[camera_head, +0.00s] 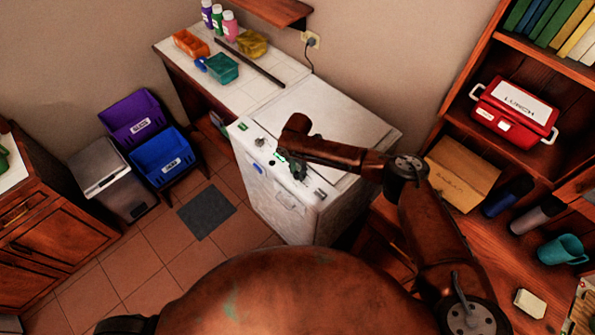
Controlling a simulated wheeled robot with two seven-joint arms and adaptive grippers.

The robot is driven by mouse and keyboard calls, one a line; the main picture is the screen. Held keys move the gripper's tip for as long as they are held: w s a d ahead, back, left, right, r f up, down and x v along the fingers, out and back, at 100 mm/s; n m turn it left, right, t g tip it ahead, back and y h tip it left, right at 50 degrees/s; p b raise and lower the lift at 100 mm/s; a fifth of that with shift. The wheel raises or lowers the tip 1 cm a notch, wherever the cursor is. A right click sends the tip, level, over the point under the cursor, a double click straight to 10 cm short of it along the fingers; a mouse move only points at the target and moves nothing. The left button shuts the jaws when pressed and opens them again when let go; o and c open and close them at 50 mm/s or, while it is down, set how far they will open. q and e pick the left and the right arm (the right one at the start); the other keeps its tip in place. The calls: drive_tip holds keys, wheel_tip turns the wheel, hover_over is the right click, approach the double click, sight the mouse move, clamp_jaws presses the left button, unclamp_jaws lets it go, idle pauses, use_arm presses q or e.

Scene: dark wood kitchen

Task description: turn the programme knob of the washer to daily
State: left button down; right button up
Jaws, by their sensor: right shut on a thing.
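The washer (268,190) is a white top-and-front box against the wall in the middle of the view. Its control panel runs along the upper front edge, with a blue round mark (257,168) at the left and a small green-lit patch (281,157). My right arm reaches across from the right. My right gripper (298,172) points down at the panel, right of the green patch, and is shut on the programme knob. The fingers hide the knob, so its setting cannot be read. My left gripper is out of view.
A white counter (180,42) with bottles and small boxes stands left of the washer. A wooden shelf with a red lunch box (514,112) is at right.

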drive_tip(key=shift+r+m, duration=0.1)
drive_tip(key=shift+m, duration=0.2)
drive_tip(key=shift+p, duration=0.3)
drive_tip(key=shift+m, duration=0.5)
drive_tip(key=m+p, duration=0.2)
drive_tip(key=m, duration=0.1)
drive_tip(key=m+p, duration=0.1)
drive_tip(key=m, duration=0.2)
drive_tip(key=shift+p, duration=0.35)
drive_tip(key=m+p, duration=0.3)
drive_tip(key=m, duration=0.3)
use_arm(q)
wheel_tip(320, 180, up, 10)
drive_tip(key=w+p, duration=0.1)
drive_tip(key=p, duration=0.1)
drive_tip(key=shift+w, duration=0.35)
use_arm(e)
drive_tip(key=m, duration=0.6)
drive_tip(key=shift+w, duration=0.1)
